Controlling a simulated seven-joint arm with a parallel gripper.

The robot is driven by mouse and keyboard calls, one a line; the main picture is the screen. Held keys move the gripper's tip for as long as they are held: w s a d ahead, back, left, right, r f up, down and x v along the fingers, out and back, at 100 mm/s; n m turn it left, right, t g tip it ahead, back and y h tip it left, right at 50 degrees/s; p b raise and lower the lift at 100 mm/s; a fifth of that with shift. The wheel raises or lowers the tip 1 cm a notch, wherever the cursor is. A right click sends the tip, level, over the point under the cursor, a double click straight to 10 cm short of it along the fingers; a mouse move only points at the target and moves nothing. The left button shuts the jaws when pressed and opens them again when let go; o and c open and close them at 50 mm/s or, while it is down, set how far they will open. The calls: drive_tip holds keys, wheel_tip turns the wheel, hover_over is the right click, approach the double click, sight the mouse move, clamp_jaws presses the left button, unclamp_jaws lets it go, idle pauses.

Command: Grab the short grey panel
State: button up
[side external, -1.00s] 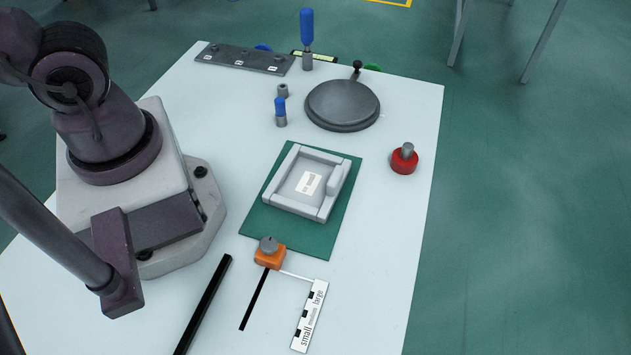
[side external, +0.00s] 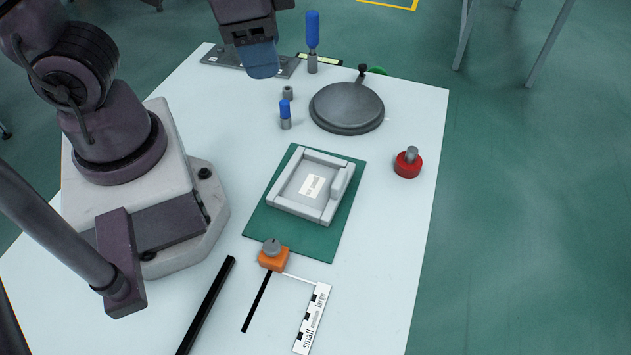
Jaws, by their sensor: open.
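A light grey square fixture (side external: 300,212) with raised sides and a small white label sits on a green mat (side external: 262,222) near the middle of the table. A short, rounded grey piece (side external: 343,180) lies along its right side. I cannot tell for certain which grey part is the short panel. My gripper (side external: 263,72) is at the top of the view, behind the fixture and well apart from it. It appears in front of the dark grey bar and holds nothing visible. Its dark body ends in a bluish part; its finger gap is hard to see.
A dark grey bar (side external: 217,57) lies at the back left. Blue-handled tools (side external: 313,30) (side external: 285,108), a round dark disc (side external: 346,108) and a red knob (side external: 408,165) stand around the fixture. An orange slider (side external: 273,260) and a size scale (side external: 313,318) are in front.

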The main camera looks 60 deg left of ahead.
drive_tip(key=s+d+f+m+g+y, duration=0.1)
drive_tip(key=d+f+m+g+y, duration=0.1)
drive_tip(key=d+f+m+y, duration=0.35)
drive_tip(key=m+t+y, duration=0.4)
drive_tip(key=m+t, duration=0.4)
drive_tip(key=m, duration=0.9)
approach(341, 176)
drive_tip(key=shift+n, duration=0.25)
drive_tip(key=s, duration=0.2)
drive_tip(key=s+a, duration=0.1)
drive_tip(key=s, duration=0.2)
drive_tip(key=shift+s+a, duration=0.25)
drive_tip(key=w+a, duration=0.1)
drive_tip(key=w, duration=0.1)
drive_tip(key=w+f+m+t, duration=0.1)
drive_tip(key=w, duration=0.2)
drive_tip(key=w+a+f+t, duration=0.1)
drive_tip(key=w, duration=0.1)
drive_tip(key=shift+w+a+f+m+h, duration=0.2)
drive_tip(key=shift+w+a+m+h, duration=0.1)
drive_tip(key=shift+w+a+h, duration=0.05)
drive_tip(key=shift+f+x, duration=0.2)
drive_tip(key=shift+x, duration=2.45)
drive_tip(key=shift+d, duration=0.15)
clamp_jaws()
